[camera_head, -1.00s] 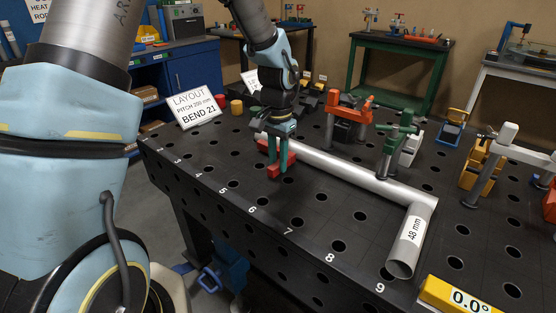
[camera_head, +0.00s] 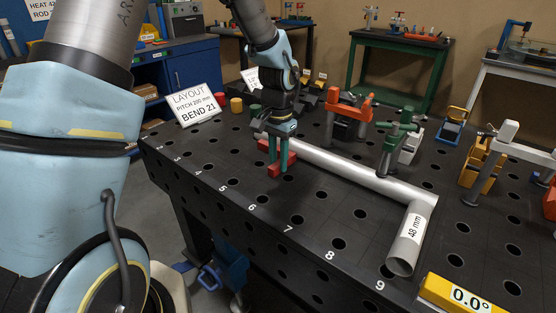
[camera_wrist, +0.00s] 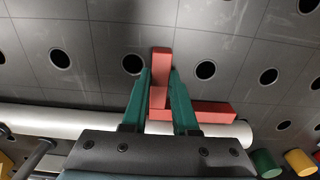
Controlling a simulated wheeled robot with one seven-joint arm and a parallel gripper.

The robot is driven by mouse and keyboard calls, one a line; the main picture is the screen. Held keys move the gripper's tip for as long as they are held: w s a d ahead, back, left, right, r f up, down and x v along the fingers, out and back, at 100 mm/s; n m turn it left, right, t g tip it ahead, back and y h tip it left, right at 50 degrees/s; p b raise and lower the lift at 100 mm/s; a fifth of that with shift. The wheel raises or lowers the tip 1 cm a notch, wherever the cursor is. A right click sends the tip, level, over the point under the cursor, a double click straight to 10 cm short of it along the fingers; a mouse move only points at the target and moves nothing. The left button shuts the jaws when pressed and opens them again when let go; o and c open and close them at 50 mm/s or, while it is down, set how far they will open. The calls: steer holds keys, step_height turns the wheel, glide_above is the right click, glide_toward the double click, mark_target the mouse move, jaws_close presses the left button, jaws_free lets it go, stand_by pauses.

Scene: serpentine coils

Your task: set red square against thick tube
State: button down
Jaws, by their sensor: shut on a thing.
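The red square (camera_head: 289,160) is an L-shaped red piece at the left end of the thick tube. It also shows in the wrist view (camera_wrist: 218,111), one leg lying along the tube and the other pointing away from it. The thick tube (camera_head: 335,166) is a pale metal pipe labelled 48 mm, lying on the table with a bend at its right end; it crosses the wrist view (camera_wrist: 60,120). My gripper (camera_head: 279,168) points down with green fingers shut on the red square. Whether the square touches the tube is hard to tell.
The dark table (camera_head: 225,167) has a grid of holes and numbers along its front edge. An orange clamp (camera_head: 348,108) and a green clamp (camera_head: 398,140) stand behind the tube. A yellow level (camera_head: 455,296) lies front right. A layout sign (camera_head: 194,103) stands left.

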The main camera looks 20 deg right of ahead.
steer(key=shift+w+d+r, duration=0.1)
steer(key=shift+w+d, duration=0.05)
steer(key=shift+d, duration=0.1)
stand_by(0.4)
steer(key=c, duration=0.6)
jaws_free()
step_height(320, 180, up, 11)
steer(key=b, duration=0.2)
steer(key=s+a+f+n, duration=0.1)
steer(key=a+n, duration=0.2)
steer(key=a, duration=0.7)
steer(key=s+a+f+n+t, duration=0.1)
steer(key=a+n, duration=0.3)
steer(key=a, duration=0.6)
steer(key=s+a+f+n, duration=0.2)
steer(key=a+n, duration=0.2)
steer(key=a, duration=0.7)
steer(key=shift+s+f+t, duration=0.25)
steer(key=shift+f+t, duration=0.05)
steer(key=shift+f, duration=0.1)
